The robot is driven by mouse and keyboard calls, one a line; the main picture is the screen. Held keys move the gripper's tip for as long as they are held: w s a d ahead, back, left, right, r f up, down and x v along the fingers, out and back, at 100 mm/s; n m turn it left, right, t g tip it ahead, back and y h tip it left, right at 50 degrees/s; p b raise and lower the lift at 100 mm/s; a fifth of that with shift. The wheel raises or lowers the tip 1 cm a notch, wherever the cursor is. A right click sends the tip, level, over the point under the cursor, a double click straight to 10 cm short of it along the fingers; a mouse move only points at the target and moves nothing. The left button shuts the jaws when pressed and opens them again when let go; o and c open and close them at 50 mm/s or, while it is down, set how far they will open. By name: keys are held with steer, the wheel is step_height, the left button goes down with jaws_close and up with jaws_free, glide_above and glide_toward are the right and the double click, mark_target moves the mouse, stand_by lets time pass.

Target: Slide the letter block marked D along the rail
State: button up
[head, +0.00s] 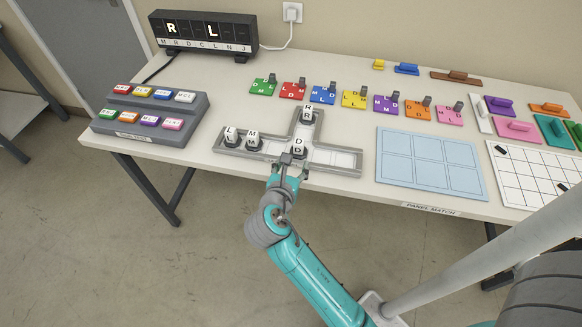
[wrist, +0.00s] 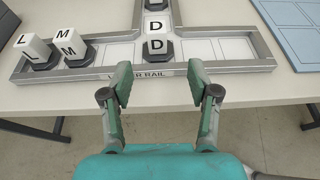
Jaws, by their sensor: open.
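The white letter block marked D (head: 298,148) sits on a dark base in the middle of the grey T-shaped rail (head: 345,172), where the stem meets the bar. In the wrist view the D block (wrist: 157,46) is upright, just beyond my gripper (wrist: 160,78). My gripper is open and empty; its two fingers are apart, at the rail's front edge, with the D block ahead of the gap between them. Block R (head: 307,115) stands up the stem. Blocks M (head: 253,141) and L (head: 231,137) stand in the left part of the bar.
The bar's right part (wrist: 233,50) is empty. A black display (head: 203,32) shows R and L. A grey button panel (head: 150,118) stands at left. A pale blue grid mat (head: 432,162) lies at right. Several coloured tagged plates (head: 354,99) line up behind.

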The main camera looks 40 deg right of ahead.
mark_target(298, 146)
steer(key=shift+w+a+f+t+h, duration=0.1)
steer(key=shift+f+t+h, duration=1.15)
steer(key=shift+h, duration=0.25)
steer(key=shift+r, duration=0.15)
steer(key=x, duration=1)
steer(key=shift+w+d, duration=0.25)
steer(key=shift+d, duration=0.05)
jaws_close()
